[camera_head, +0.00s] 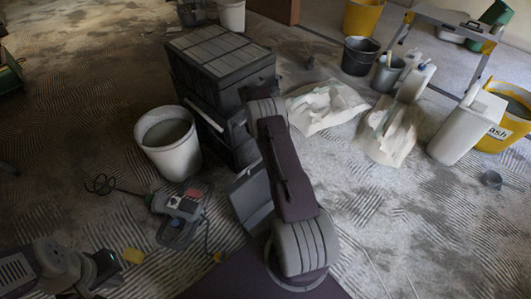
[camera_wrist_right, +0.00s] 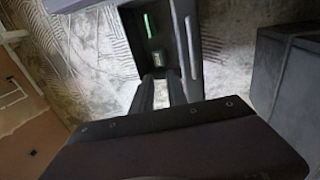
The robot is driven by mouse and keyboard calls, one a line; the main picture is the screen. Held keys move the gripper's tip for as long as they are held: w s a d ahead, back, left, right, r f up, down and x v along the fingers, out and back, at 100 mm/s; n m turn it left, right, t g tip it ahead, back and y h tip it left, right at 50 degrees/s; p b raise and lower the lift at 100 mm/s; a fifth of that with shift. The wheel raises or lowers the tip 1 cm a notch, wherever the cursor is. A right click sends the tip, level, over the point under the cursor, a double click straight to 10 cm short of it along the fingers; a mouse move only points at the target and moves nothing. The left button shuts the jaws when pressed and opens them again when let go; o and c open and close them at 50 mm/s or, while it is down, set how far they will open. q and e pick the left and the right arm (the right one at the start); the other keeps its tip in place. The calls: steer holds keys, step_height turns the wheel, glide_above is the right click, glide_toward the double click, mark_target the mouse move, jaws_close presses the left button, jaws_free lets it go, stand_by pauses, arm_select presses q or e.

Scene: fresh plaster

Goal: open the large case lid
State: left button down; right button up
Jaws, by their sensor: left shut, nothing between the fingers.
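A big dark case with a ribbed grey lid (camera_head: 215,48) stands at upper centre in the head view. The lid lies flat and closed. Dark case parts (camera_head: 215,130) show below it, partly hidden by my right arm. My right arm crosses the middle of the head view, and its gripper is hidden there. In the right wrist view, the dark fingers of my right gripper (camera_wrist_right: 162,92) point at a grey, open-fronted part with a green strip; contact is unclear. My left gripper (camera_head: 107,266) is shut and empty at lower left, far from the case.
A white bucket (camera_head: 168,145) stands left of the case. A grey power tool (camera_head: 180,213) with a mixing rod lies in front of it. Crumpled pale bags (camera_head: 325,107) lie to the right. A dark bucket (camera_head: 359,56) and yellow tub (camera_head: 510,110) stand farther right. Lower-right floor is mostly clear.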

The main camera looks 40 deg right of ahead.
steer(key=shift+n, duration=0.3)
jaws_close()
steer(key=w+a+f+n+t+b, duration=0.1)
steer(key=n, duration=0.3)
steer(key=w+a+f+n+t, duration=0.1)
steer(key=n, duration=0.3)
steer(key=w+a+f+n+t+y+b, duration=0.1)
steer(key=w+n, duration=0.1)
steer(key=n, duration=0.2)
steer(key=shift+n+b, duration=0.35)
steer(key=shift+n, duration=0.05)
step_height(320, 180, up, 4)
steer(key=w+d+r+n+t+b, duration=0.15)
steer(key=n+t+b, duration=0.3)
steer(key=b, duration=0.75)
steer(key=shift+h, duration=0.3)
steer(key=f+b, duration=0.2)
steer(key=f, duration=0.1)
steer(key=f+b, duration=0.3)
steer(key=f, duration=0.1)
steer(key=f+b, duration=0.2)
steer(key=f, duration=0.1)
steer(key=shift+s+d+f+b, duration=0.25)
steer(key=shift+d+b, duration=0.05)
steer(key=shift+b, duration=0.05)
